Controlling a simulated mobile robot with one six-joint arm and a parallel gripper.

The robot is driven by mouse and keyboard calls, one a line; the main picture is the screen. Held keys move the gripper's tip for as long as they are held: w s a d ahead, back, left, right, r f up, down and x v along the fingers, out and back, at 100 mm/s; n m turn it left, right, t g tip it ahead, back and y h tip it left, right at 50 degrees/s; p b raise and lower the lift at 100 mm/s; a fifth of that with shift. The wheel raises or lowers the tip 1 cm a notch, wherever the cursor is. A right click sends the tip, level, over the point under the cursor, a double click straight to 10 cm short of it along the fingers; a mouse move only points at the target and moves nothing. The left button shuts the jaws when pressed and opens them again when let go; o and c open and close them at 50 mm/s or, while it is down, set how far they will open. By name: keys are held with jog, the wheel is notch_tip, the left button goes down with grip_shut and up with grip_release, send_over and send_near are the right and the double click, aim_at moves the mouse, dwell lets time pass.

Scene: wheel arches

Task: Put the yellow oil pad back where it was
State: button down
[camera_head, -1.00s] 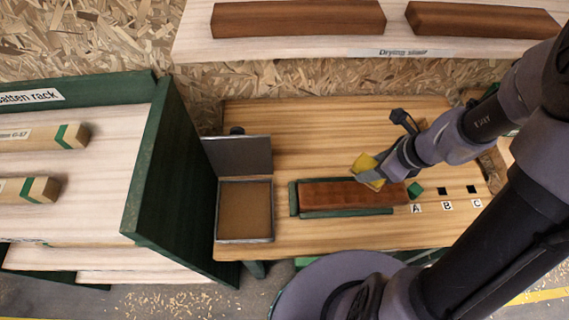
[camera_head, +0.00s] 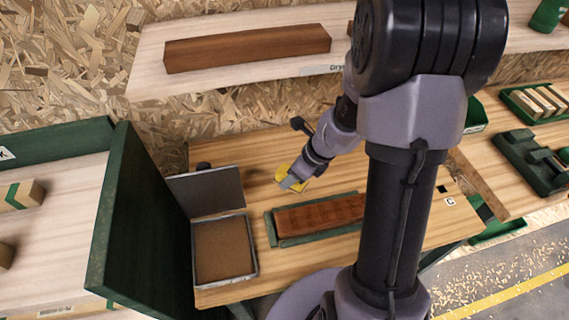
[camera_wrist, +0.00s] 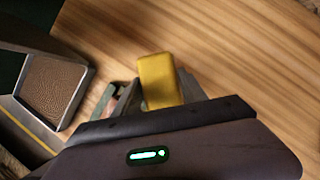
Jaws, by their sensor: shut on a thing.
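The yellow oil pad (camera_head: 293,181) is held in my gripper (camera_head: 296,184), which is shut on it above the wooden bench. In the wrist view the yellow pad (camera_wrist: 159,80) stands out between the fingers of my gripper (camera_wrist: 150,95), with bare bench behind it. In the head view the pad is behind the brown block in its green holder (camera_head: 318,214) and to the right of the open metal tin (camera_head: 224,249). The tin has a brown floor, its grey lid (camera_head: 206,191) stands raised at the back. The tin's corner also shows in the wrist view (camera_wrist: 57,88).
A drying shelf (camera_head: 150,75) with dark wooden blocks runs above the bench. The green-sided batten rack (camera_head: 140,220) stands close at the left.

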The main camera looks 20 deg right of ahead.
aim_at(286, 170)
jog(key=w, duration=0.5)
jog(key=shift+d+f, duration=0.25)
jog(key=shift+d, duration=0.05)
jog(key=f+b, duration=0.1)
jog(key=f, duration=0.1)
jog(key=f+b, duration=0.1)
jog(key=f, duration=0.1)
jog(key=shift+w+b, duration=0.2)
jog(key=shift+b, duration=0.1)
jog(key=shift+r, duration=0.2)
jog(key=shift+f, duration=0.15)
jog(key=c, duration=0.6)
grip_release()
jog(key=shift+c, duration=0.2)
